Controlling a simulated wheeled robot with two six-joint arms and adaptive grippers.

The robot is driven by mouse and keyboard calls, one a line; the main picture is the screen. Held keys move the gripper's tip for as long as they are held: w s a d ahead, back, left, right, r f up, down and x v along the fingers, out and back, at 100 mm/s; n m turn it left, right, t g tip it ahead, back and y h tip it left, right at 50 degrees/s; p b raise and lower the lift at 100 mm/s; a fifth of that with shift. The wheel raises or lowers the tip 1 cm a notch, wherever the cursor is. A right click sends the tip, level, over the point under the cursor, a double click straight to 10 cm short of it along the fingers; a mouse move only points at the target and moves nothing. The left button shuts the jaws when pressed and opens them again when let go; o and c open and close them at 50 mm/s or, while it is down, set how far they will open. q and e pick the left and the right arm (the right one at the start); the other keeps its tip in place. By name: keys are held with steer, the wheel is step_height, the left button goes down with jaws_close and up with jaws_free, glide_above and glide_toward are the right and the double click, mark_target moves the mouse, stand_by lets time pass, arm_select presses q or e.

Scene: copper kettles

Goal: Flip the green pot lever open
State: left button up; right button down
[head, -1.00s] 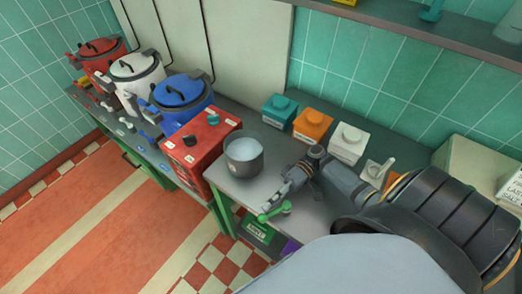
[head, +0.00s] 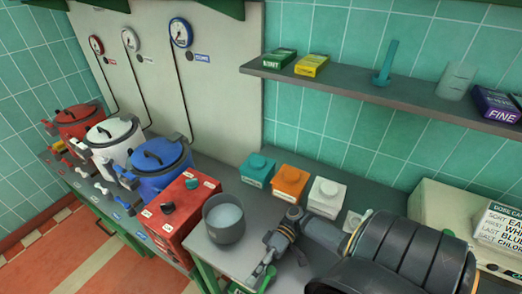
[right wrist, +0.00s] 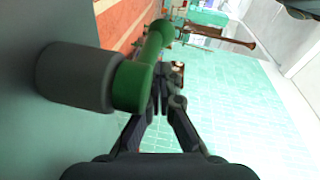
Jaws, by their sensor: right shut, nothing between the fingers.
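The green lever (right wrist: 150,55) shows large in the right wrist view, joined to a grey cylinder (right wrist: 75,78). My right gripper (right wrist: 160,100) is shut and empty, its fingertips close beside the lever's lower part; I cannot tell whether they touch it. In the head view my right gripper (head: 262,277) is at the bottom edge, in front of the grey pot, and a green piece shows beside it, mostly cut off. No green pot body is visible. My left gripper is not in view.
A grey open pot (head: 223,220) stands beside a red box with knobs (head: 183,215). Blue (head: 160,168), white (head: 115,140) and red (head: 78,122) kettles line the left. Teal (head: 258,170), orange (head: 290,182) and white (head: 327,197) blocks stand behind my arm. A shelf (head: 400,97) runs above.

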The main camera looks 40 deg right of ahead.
steer(key=shift+s+f, duration=0.25)
steer(key=shift+s, duration=0.1)
steer(key=d, duration=0.2)
steer(key=w+d, duration=0.1)
steer(key=d, duration=0.2)
steer(key=d+r, duration=0.1)
steer(key=d, duration=0.1)
steer(key=shift+w+d+r, duration=0.1)
steer(key=shift+w+d, duration=0.2)
steer(key=shift+d, duration=0.05)
steer(key=shift+a, duration=0.1)
